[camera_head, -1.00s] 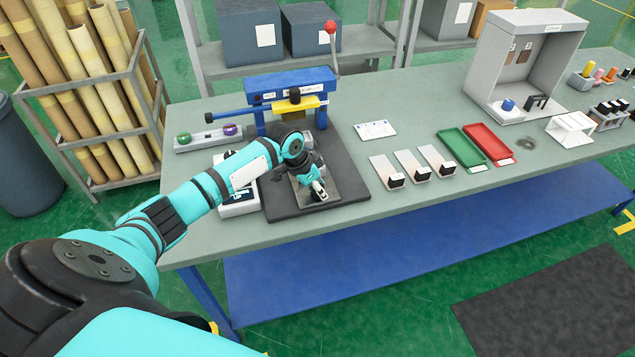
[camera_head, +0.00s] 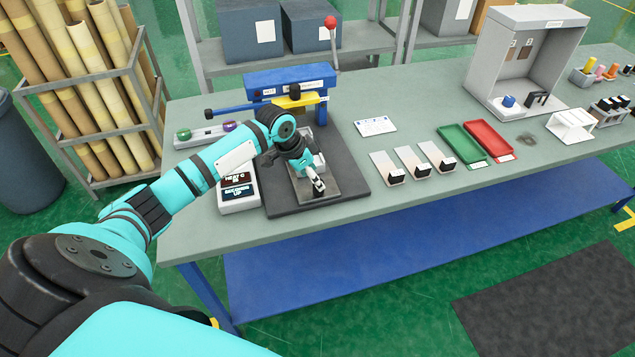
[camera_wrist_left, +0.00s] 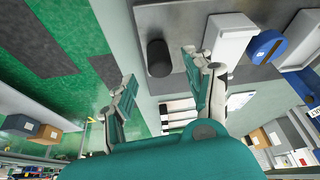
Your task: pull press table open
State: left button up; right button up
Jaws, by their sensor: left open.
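The press (camera_head: 290,82) has a blue frame and a lever with a red ball, at the back left of the bench. Its press table, a grey metal plate (camera_head: 330,188), lies in front on a dark mat (camera_head: 352,178), partly hidden by my arm. In the left wrist view a black knob (camera_wrist_left: 158,57) stands at the edge of the grey plate (camera_wrist_left: 190,18), beside a white block (camera_wrist_left: 228,38). My left gripper (camera_head: 317,184) is over the plate's front. In the left wrist view the gripper (camera_wrist_left: 160,75) is open, its fingers on either side of the knob's line; contact cannot be told.
A control box (camera_head: 238,190) with displays stands left of the mat. Right of it are a white card (camera_head: 375,126), several small plates with black blocks, a green tray (camera_head: 460,144), a red tray (camera_head: 488,141) and a grey booth (camera_head: 525,60).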

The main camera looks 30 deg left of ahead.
pick_arm(q)
jog(key=v, duration=0.7)
jog(key=shift+s+r, duration=0.15)
